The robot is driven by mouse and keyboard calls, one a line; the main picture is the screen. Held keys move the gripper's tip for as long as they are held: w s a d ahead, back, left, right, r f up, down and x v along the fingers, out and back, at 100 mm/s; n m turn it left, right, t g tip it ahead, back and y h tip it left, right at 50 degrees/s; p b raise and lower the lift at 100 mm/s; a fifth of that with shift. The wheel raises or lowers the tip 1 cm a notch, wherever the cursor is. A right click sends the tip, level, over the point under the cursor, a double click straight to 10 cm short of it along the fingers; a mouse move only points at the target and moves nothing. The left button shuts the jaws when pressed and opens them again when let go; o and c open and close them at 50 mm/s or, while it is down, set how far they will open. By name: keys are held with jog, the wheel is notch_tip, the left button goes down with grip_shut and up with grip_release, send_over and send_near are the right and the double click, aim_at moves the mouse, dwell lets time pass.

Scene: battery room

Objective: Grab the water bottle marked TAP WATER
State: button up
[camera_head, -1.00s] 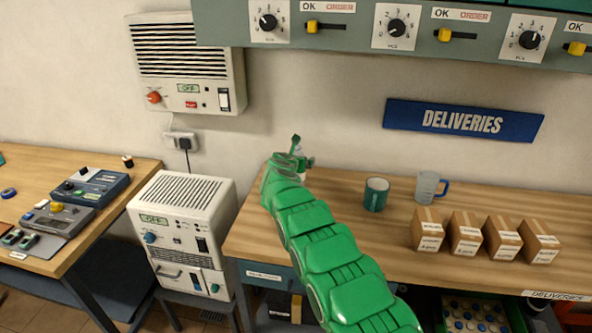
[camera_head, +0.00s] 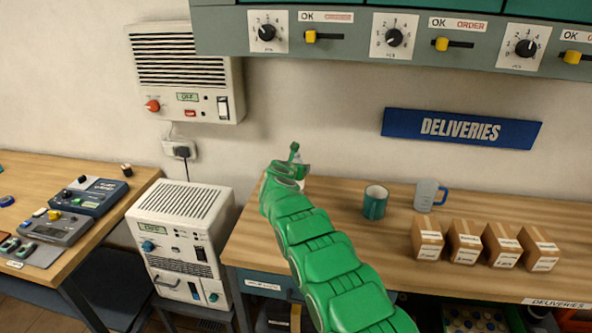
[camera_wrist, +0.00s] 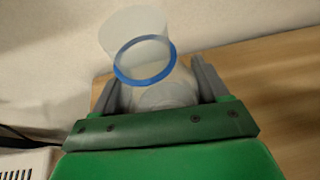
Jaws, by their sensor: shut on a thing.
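In the wrist view a clear bottle (camera_wrist: 165,95) with a translucent top and a blue ring (camera_wrist: 145,60) stands between the two grey fingers of my gripper (camera_wrist: 160,90). The fingers are shut on it, one on each side. Its label is not visible, so I cannot read any marking. In the head view my gripper (camera_head: 299,168) is at the left end of the deliveries table (camera_head: 330,205), near the wall. Only a small pale part of the bottle (camera_head: 301,183) shows there behind my green arm.
The table between my gripper and the mug is clear.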

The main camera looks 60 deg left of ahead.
aim_at(296, 159)
jog(key=shift+r, duration=1.55)
jog(key=s+d+r, duration=0.6)
jog(key=d+r, duration=0.3)
jog(key=d, duration=0.3)
jog(key=shift+s+r, duration=0.2)
jog(key=shift+r, duration=0.05)
dwell(0.7)
jog(key=shift+d, duration=0.1)
jog(key=shift+w, duration=0.1)
